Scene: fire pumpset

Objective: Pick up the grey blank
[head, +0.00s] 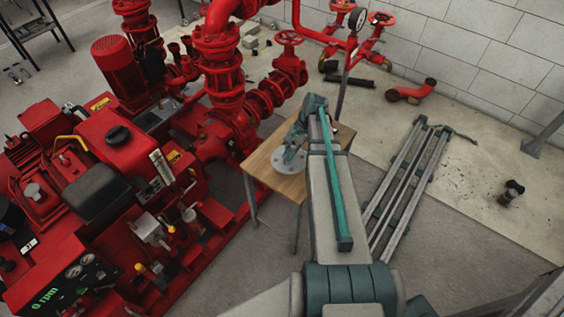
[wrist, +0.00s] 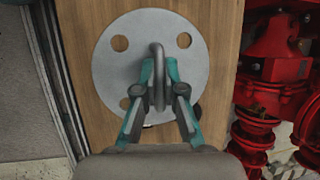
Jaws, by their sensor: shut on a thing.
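The grey blank is a flat round disc with several bolt holes and a looped handle at its middle. In the wrist view the blank (wrist: 113,72) fills the upper middle, with its handle (wrist: 158,62) between the fingers. My gripper (wrist: 160,88) is shut on that handle from above. In the head view the blank (head: 283,166) shows over the small wooden table (head: 259,162), partly hidden by my gripper (head: 291,153). I cannot tell whether the disc touches the tabletop or is slightly above it.
A red pump set (head: 110,190) stands close to the table's left. A folded ladder-like metal frame (head: 405,185) lies on the floor to the right. A red pipe elbow (head: 411,92) lies near the wall. Floor at the far right is mostly clear.

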